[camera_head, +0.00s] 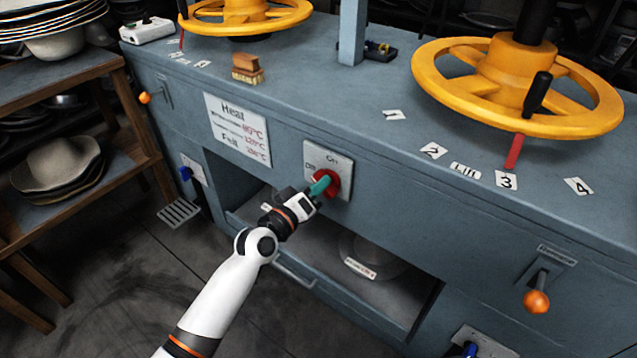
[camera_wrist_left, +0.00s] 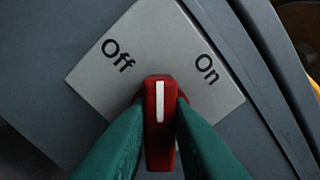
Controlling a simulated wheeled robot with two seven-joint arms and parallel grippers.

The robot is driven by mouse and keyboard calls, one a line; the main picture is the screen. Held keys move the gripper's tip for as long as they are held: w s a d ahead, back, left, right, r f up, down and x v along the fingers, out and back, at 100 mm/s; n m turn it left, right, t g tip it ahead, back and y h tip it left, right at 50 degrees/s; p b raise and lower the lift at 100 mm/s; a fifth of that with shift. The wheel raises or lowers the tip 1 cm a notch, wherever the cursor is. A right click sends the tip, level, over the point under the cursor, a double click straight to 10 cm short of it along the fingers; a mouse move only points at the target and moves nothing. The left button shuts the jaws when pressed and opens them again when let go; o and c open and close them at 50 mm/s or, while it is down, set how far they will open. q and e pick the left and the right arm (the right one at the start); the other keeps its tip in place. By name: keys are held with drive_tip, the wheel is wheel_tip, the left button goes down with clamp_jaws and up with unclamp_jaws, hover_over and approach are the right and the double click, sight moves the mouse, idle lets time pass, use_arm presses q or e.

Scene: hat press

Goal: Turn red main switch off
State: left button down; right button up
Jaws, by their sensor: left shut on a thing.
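The red main switch (camera_head: 333,181) is a rotary knob on a light square plate (camera_head: 313,156) on the front of the blue-grey machine. In the left wrist view the red knob (camera_wrist_left: 160,120) has a white line that points up, between the words Off on the left and On on the right. My left gripper (camera_head: 321,186) has green fingers and is shut on the knob, one finger on each side. The fingers hide parts of the knob's lower sides. My right gripper is not in view.
Yellow handwheels (camera_head: 446,83) and a wooden brush (camera_head: 247,70) are on the machine top. An open shelf (camera_head: 310,240) lies below the switch. Orange-knobbed levers (camera_head: 537,300) stick out of the front. A wooden rack (camera_head: 60,72) with hats stands left.

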use_arm(q)
drive_tip(key=n, duration=0.5)
drive_tip(key=n+p, duration=0.1)
drive_tip(key=n, duration=0.2)
drive_tip(key=shift+f, duration=0.25)
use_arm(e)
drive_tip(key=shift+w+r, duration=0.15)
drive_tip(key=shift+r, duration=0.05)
use_arm(q)
drive_tip(key=c, duration=1.3)
unclamp_jaws()
drive_tip(key=shift+a, duration=0.1)
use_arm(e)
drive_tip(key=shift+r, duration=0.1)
